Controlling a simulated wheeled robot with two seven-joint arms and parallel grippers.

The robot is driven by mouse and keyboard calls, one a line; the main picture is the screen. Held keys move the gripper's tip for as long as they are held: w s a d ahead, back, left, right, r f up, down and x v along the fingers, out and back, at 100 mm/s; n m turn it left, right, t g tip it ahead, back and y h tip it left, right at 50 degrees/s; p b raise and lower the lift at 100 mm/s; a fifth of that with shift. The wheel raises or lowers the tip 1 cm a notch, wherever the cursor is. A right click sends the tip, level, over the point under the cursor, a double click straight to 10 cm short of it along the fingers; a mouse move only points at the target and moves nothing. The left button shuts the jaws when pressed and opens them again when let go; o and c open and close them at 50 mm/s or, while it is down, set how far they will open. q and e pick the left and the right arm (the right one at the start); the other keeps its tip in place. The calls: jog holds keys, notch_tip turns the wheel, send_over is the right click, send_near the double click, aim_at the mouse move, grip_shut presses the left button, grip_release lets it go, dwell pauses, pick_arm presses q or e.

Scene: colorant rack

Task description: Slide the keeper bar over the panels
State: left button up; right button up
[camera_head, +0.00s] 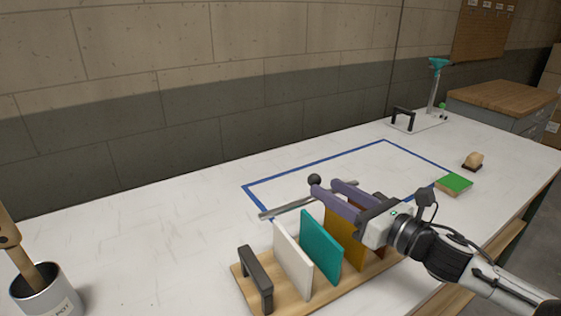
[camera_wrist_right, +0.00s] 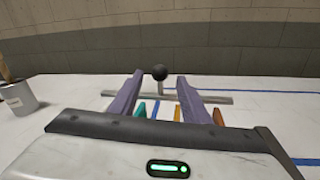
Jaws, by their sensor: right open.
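The keeper bar (camera_head: 290,207) is a thin grey metal strip with a black ball knob (camera_head: 314,180), lying behind the panels at the rack's far side. In the wrist view the bar (camera_wrist_right: 215,99) runs crosswise and its knob (camera_wrist_right: 160,72) appears between my fingertips. My right gripper (camera_head: 325,187) is open above the rack, its purple fingers pointing at the knob; contact cannot be told. A white panel (camera_head: 293,259), a teal panel (camera_head: 320,246) and a mustard panel (camera_head: 345,238) stand upright in the wooden rack (camera_head: 318,305); more are partly hidden by my arm. My left gripper is out of view.
A black handle (camera_head: 255,277) rises at the rack's left end. A metal can (camera_head: 45,297) with a wooden-handled tool stands at left. Blue tape (camera_head: 310,161) outlines a clear area behind the rack. A green-topped block (camera_head: 454,184) and a stamp-like object (camera_head: 473,160) sit at right.

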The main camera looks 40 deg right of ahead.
aim_at(320, 182)
jog(key=shift+w+r, duration=0.1)
jog(key=shift+w, duration=0.15)
jog(key=w, duration=0.3)
jog(key=shift+a+r, duration=0.1)
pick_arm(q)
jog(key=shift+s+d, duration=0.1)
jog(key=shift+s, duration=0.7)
pick_arm(e)
jog(key=w, duration=0.6)
jog(key=shift+a, duration=0.1)
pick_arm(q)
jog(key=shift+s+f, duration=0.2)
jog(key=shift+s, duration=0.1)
pick_arm(e)
grip_shut()
